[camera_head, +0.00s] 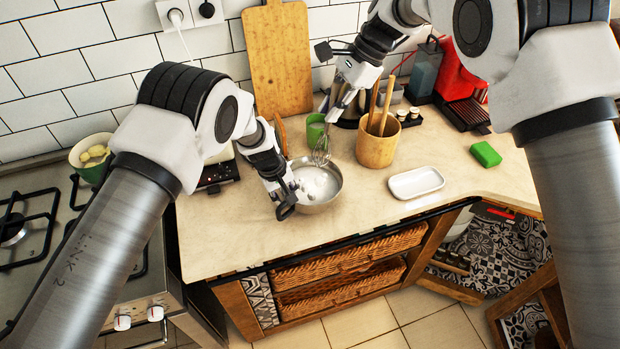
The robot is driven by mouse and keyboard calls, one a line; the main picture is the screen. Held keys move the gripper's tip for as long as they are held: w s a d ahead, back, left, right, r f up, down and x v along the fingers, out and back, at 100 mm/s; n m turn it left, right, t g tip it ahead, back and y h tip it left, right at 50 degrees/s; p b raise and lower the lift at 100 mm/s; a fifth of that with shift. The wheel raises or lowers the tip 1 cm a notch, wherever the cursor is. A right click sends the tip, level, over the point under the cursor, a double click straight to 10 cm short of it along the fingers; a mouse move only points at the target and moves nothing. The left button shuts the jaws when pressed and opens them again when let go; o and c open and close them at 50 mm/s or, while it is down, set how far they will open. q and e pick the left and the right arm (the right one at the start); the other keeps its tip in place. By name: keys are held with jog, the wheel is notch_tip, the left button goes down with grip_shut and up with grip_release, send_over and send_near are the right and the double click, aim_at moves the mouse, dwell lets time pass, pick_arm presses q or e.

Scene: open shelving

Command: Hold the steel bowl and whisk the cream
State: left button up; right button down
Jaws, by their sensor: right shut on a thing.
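The steel bowl (322,200) stands upright on the counter, with white cream (316,184) inside. My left gripper (286,207) is at the bowl's left rim, with dark fingers against or just beside its wall. The arm hides part of that rim, so I cannot tell whether the fingers are closed on it. My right gripper (338,104) is above and behind the bowl, shut on the whisk. The whisk (322,151) hangs down with its wire end over the bowl's far rim, apparently above the cream.
A wooden utensil pot (377,148) stands right of the whisk, and a green cup (315,128) behind it. A white dish (416,182) and green sponge (486,154) lie to the right. A cutting board (278,60) leans on the wall. A gas stove (40,215) is at left.

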pick_arm(q)
jog(key=shift+r, duration=0.1)
jog(key=v, duration=1.2)
